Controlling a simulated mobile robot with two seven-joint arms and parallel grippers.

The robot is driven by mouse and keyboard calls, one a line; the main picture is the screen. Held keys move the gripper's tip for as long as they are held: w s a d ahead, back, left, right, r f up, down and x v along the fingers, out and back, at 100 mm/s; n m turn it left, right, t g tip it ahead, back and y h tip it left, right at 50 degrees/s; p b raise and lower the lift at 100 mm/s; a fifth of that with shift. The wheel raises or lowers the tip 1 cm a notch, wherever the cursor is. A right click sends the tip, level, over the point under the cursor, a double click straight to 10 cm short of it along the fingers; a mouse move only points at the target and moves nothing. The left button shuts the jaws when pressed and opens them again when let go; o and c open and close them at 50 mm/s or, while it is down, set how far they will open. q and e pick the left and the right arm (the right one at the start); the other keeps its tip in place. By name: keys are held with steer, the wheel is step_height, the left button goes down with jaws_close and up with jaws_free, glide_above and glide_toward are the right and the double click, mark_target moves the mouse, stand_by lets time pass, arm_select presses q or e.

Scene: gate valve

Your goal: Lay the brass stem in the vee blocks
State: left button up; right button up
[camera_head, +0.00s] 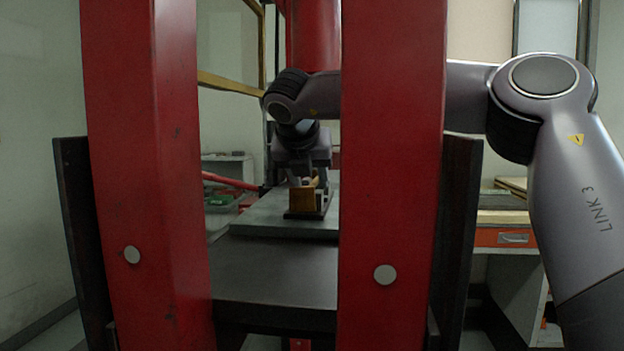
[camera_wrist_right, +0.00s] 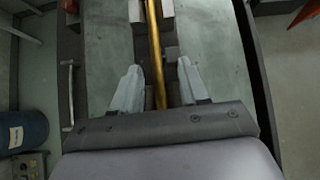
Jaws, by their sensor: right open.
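The brass stem (camera_wrist_right: 154,50) shows in the right wrist view as a long gold rod. It runs from the top edge down between the fingers of my right gripper (camera_wrist_right: 158,68), which is open with a gap on either side of the rod. Pale blocks (camera_wrist_right: 137,13), seemingly a vee block, flank the stem near the top. Whether it rests fully in the vees I cannot tell. In the head view my right gripper (camera_head: 309,178) points down over a brownish block (camera_head: 303,200) on a dark base, with a small brass end showing beside it. My left gripper is not in view.
Two red posts (camera_head: 392,200) of a frame stand in front and hide part of my right arm. The block stands on a grey plate (camera_head: 270,222) above a dark bed (camera_head: 275,270).

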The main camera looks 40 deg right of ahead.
steer(key=v, duration=0.5)
steer(key=shift+s+a+r, duration=0.1)
steer(key=shift+s+r, duration=0.1)
steer(key=shift+r, duration=0.2)
